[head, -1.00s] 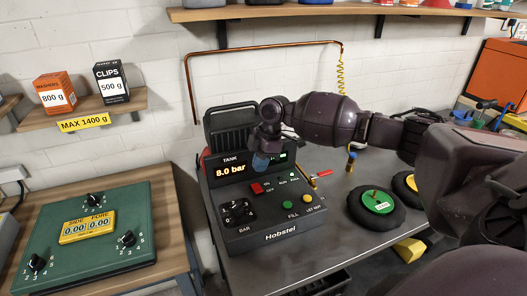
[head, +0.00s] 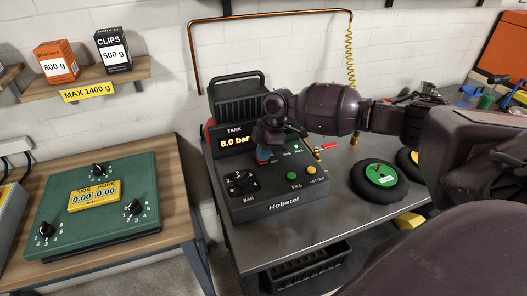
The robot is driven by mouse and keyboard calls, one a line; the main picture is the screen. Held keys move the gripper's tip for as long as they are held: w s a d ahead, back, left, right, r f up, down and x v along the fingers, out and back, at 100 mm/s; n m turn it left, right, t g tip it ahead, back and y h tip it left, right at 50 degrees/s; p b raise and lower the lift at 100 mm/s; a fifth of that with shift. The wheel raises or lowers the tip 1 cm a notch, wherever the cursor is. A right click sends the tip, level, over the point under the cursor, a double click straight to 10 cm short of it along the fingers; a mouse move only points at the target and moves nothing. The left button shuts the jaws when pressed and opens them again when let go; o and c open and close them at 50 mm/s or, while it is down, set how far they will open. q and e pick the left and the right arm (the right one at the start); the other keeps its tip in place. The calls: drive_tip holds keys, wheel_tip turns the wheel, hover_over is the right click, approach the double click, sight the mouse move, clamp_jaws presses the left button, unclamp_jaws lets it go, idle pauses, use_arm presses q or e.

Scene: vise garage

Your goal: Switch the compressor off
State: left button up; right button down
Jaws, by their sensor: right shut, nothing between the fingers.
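The compressor (head: 257,211), a dark Hobstel unit, stands on the grey bench. Its tank display (head: 236,142) reads 8.0 bar. My right gripper (head: 263,155) is shut and empty, pointing down at the panel just below the display. Its bluish fingertips are at the red switch's place and hide most or all of it. I cannot tell whether they touch it or which way it is set. A small green lamp (head: 297,146) is lit right of the gripper. My left gripper is not in view.
A black knob (head: 241,183), a green button (head: 294,176) and a yellow button (head: 311,169) sit on the panel. A black wheel with a green hub (head: 379,181) lies to the right. A green dial box (head: 96,240) is on the wooden table at left.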

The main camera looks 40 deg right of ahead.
drive_tip(key=shift+s+f+t+p, duration=0.15)
drive_tip(key=shift+s+t+p, duration=0.1)
drive_tip(key=shift+t+p, duration=0.3)
drive_tip(key=shift+f, duration=0.1)
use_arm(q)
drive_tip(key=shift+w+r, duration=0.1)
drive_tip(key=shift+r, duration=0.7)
use_arm(e)
drive_tip(key=shift+f, duration=0.1)
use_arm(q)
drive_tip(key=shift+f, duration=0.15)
use_arm(e)
drive_tip(key=shift+w, duration=0.1)
drive_tip(key=shift+w+b, duration=0.1)
drive_tip(key=shift+b, duration=0.2)
drive_tip(key=shift+w+d, duration=0.15)
drive_tip(key=shift+w, duration=0.45)
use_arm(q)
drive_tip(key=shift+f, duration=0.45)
use_arm(e)
drive_tip(key=shift+r, duration=0.2)
